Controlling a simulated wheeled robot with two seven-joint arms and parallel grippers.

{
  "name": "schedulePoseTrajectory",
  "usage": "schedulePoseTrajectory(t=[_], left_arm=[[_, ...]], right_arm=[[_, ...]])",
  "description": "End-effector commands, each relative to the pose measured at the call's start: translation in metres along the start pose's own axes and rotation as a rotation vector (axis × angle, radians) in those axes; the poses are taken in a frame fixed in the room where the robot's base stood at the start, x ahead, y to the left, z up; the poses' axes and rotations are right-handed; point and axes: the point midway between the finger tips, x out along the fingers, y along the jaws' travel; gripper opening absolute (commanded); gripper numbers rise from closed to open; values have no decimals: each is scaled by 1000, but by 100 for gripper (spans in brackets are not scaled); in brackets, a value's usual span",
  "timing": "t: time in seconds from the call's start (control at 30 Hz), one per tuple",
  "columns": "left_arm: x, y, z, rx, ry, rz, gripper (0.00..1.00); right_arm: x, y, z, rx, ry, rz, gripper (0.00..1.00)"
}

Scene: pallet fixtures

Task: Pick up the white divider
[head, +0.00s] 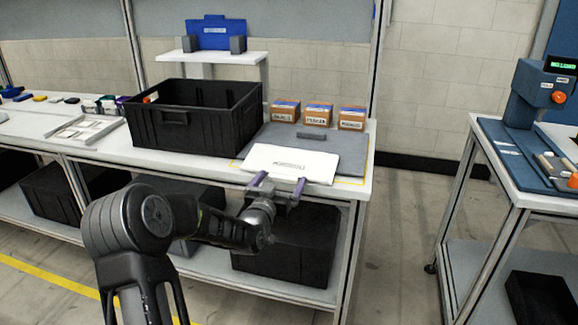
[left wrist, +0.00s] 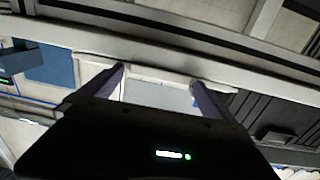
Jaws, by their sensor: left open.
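The white divider (head: 290,163) is a flat white panel with a small dark label. It lies at the front of a grey board on the table. My left gripper (head: 279,182) is at the divider's front edge in the head view, its two purple fingers apart, one towards each end of that edge. In the left wrist view the fingers (left wrist: 158,85) are also spread, with a pale panel and edge between and behind their tips. I cannot tell whether the fingers touch the divider. My right gripper is out of view.
A large black crate (head: 193,122) stands left of the divider. The grey board (head: 346,150) extends behind and right of it. Several small brown boxes (head: 318,116) stand at the back. A shallow tray (head: 85,130) lies further left. A separate blue-topped bench (head: 520,165) stands right, across a floor gap.

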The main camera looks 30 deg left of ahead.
Motion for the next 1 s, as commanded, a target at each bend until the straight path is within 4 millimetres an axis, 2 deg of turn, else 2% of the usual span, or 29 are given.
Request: schedulePoseTrajectory(t=[0.23, 1.0], left_arm=[[0, 0, 0, 0, 0, 0, 100], [0, 0, 0, 0, 0, 0, 37]], right_arm=[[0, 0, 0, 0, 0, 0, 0], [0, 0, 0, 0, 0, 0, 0]])
